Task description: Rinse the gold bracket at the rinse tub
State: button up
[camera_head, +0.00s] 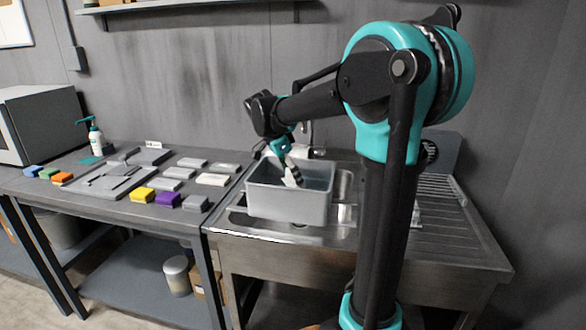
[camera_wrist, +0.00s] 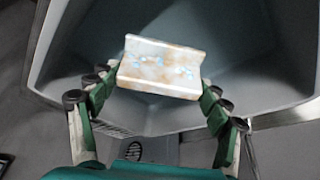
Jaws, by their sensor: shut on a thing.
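My gripper (camera_wrist: 160,86) is shut on a bracket (camera_wrist: 158,66) in the wrist view. The bracket is a short folded piece, pale with tan-brown patches and light blue specks; little gold shows. Its two ends sit between my green and black fingers. Behind it are the grey inner walls and floor of the tub (camera_wrist: 280,65). In the head view the grey rinse tub (camera_head: 285,207) stands in the sink. My gripper (camera_head: 291,175) reaches down inside its rim. I cannot make out the bracket clearly in the head view, nor whether it touches the tub or water.
The steel sink counter (camera_head: 465,235) has a ribbed drainboard on the right. A faucet (camera_head: 308,138) rises behind the tub. On the left, a grey table (camera_head: 100,208) holds several grey blocks, coloured blocks, a tray (camera_head: 85,187), a pump bottle (camera_head: 97,140) and a box-shaped appliance (camera_head: 40,122).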

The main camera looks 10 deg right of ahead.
aim_at(290, 181)
jog(key=shift+f, duration=2.1)
jog(key=shift+r, duration=0.1)
jog(key=shift+r, duration=7.25)
jog(key=shift+r, duration=0.1)
jog(key=shift+r, duration=1.9)
